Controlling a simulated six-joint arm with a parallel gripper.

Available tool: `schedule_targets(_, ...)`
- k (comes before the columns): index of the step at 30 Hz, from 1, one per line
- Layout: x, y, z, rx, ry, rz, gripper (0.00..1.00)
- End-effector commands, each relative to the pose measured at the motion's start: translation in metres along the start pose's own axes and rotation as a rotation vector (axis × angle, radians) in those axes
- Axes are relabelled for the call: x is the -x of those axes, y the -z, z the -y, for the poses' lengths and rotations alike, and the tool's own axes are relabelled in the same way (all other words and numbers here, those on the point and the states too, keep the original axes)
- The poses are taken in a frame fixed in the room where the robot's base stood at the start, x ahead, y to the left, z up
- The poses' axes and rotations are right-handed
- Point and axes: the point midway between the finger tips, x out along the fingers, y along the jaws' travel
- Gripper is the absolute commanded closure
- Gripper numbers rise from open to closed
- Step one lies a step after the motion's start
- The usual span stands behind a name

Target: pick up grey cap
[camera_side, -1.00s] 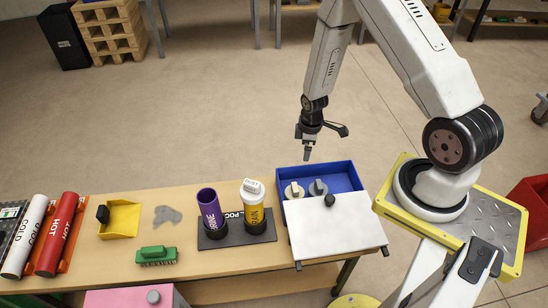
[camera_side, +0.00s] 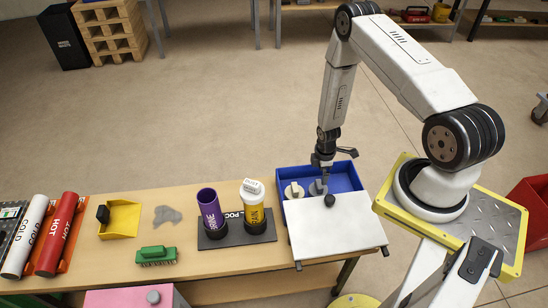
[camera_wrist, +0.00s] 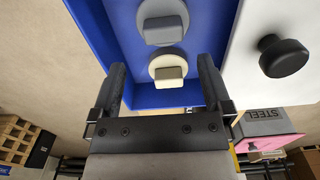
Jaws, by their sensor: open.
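The grey cap (camera_side: 315,189) sits in the blue box (camera_side: 348,180), right of a cream cap (camera_side: 294,190). In the wrist view the grey cap (camera_wrist: 162,22) is a round disc with a raised block grip, lying beyond my fingertips. The cream cap (camera_wrist: 168,70) shows nearer, between the two fingers in the picture. My gripper (camera_side: 325,181) is directly above the grey cap in the side view and partly hides it. In the wrist view my gripper (camera_wrist: 162,72) has its fingers wide apart with nothing held. Whether the fingers touch the cap cannot be told.
A white lid (camera_side: 335,238) with a black knob (camera_side: 330,200) covers the front of the box. The box walls stand close around the caps.

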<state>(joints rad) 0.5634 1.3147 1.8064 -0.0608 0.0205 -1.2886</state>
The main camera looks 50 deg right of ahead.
Motion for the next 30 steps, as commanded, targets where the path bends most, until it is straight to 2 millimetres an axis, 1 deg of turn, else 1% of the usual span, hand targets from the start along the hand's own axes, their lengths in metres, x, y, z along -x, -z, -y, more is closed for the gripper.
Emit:
schedule_targets(7,-0.017,0.0,0.0,0.0,0.0,0.001,0.0)
schedule_targets(20,-0.024,0.0,0.001,0.0,0.0,0.0,0.0)
schedule_targets(26,-0.037,0.0,0.003,0.0,0.001,0.0,0.0)
schedule_targets(30,-0.052,0.0,0.004,-0.001,0.001,-0.002,0.0)
